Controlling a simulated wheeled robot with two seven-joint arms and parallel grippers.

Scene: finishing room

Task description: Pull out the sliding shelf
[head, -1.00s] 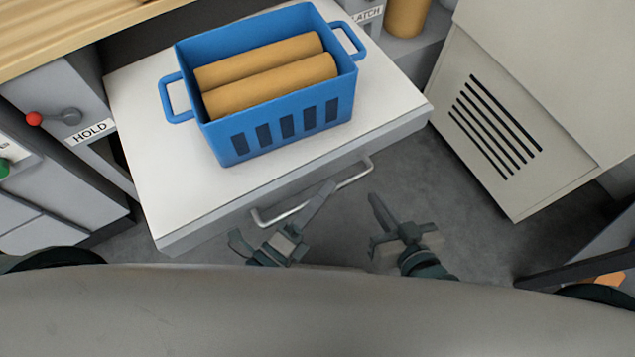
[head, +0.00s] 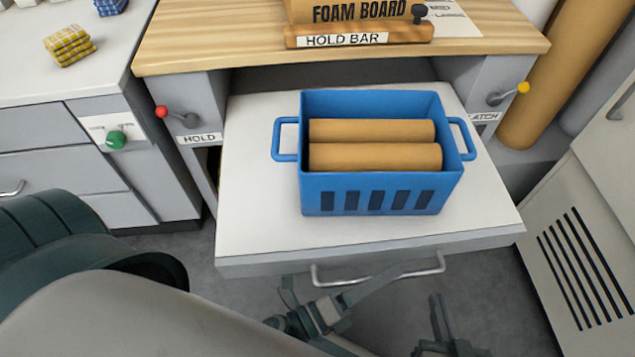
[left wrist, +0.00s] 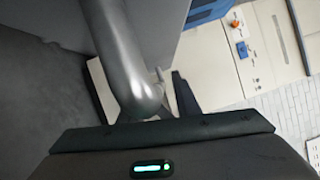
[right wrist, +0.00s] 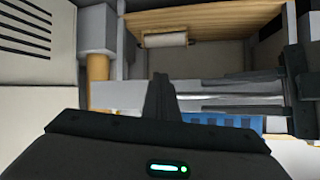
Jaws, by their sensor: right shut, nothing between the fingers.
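The sliding shelf (head: 255,215) is a white-topped drawer board standing out from under the wooden bench top. Its metal bar handle (head: 430,269) is on the front face. A blue basket (head: 325,205) with two tan rolls (head: 372,131) stands on the shelf. My left gripper (head: 390,271) is at the handle, its fingers crossing the bar near its middle. In the left wrist view the metal bar (left wrist: 130,60) hides one finger, so its grip is unclear. My right gripper (head: 436,305) is shut and empty, below and in front of the handle; its fingers show in the right wrist view (right wrist: 160,95).
The hold bar (head: 400,36) lies on the bench. A vented cabinet (head: 590,215) stands right. Bare floor shows below the shelf.

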